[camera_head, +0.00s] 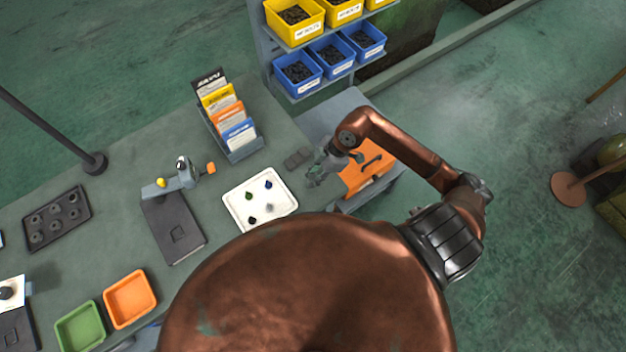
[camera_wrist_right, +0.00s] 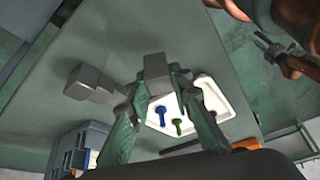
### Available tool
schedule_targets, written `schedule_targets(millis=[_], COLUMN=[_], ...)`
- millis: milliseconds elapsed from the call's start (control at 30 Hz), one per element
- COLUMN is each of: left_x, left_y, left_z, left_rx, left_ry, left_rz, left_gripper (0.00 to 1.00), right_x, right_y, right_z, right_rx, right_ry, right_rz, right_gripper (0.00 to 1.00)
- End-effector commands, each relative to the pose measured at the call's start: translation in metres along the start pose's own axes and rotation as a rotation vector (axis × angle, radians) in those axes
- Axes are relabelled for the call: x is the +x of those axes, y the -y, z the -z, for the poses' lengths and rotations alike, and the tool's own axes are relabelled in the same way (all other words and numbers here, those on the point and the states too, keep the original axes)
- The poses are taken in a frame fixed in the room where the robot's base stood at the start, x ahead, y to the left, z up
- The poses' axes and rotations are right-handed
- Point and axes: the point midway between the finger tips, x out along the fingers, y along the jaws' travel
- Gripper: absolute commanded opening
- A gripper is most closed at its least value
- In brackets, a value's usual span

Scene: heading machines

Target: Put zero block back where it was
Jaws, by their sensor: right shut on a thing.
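My right gripper (camera_head: 314,178) is at the right end of the workbench, beside the grey blocks (camera_head: 298,158). In the right wrist view my right gripper (camera_wrist_right: 155,85) is shut on a grey block (camera_wrist_right: 155,66) held between its fingertips. More grey blocks (camera_wrist_right: 90,83) stand together to the left of it in that view, apart from the held one. I cannot read any marking on the blocks. I cannot tell how high the held block is above the bench. My left gripper is not clearly seen.
A white tray (camera_head: 234,208) with small coloured pieces lies near the gripper. A card rack (camera_head: 245,154) stands behind. An orange surface (camera_head: 352,181) with a dark tool is at the right. A gauge stand (camera_head: 186,176) and bins (camera_head: 130,299) are further left.

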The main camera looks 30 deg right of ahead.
Motion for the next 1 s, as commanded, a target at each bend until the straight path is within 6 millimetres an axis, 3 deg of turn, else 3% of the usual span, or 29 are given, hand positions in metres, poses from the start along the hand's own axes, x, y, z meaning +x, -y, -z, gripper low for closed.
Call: schedule_targets(millis=[167,500,533,767,1000], left_x=[-0.004,-0.003,-0.003,-0.003,-0.003], left_y=[0.0,0.0,-0.001,-0.001,-0.001], left_z=[0.002,0.003,0.003,0.003,0.003], left_rx=[0.0,0.0,0.001,0.001,0.001], left_ry=[-0.003,-0.004,-0.004,-0.004,-0.004], left_rz=[0.0,-0.001,-0.001,-0.001,-0.001], left_gripper=[0.37,0.37,0.37,0.37,0.37], right_x=[0.022,0.025,0.026,0.025,0.025], right_y=[0.002,0.002,0.002,0.002,0.002], right_z=[-0.008,-0.01,-0.01,-0.01,-0.01], right_rx=[0.002,0.0,0.0,0.0,0.0], right_ry=[-0.002,-0.001,-0.001,-0.001,-0.001], right_rz=[0.003,0.002,0.002,0.002,0.002], right_gripper=[0.0,0.0,0.21,0.37,0.37])
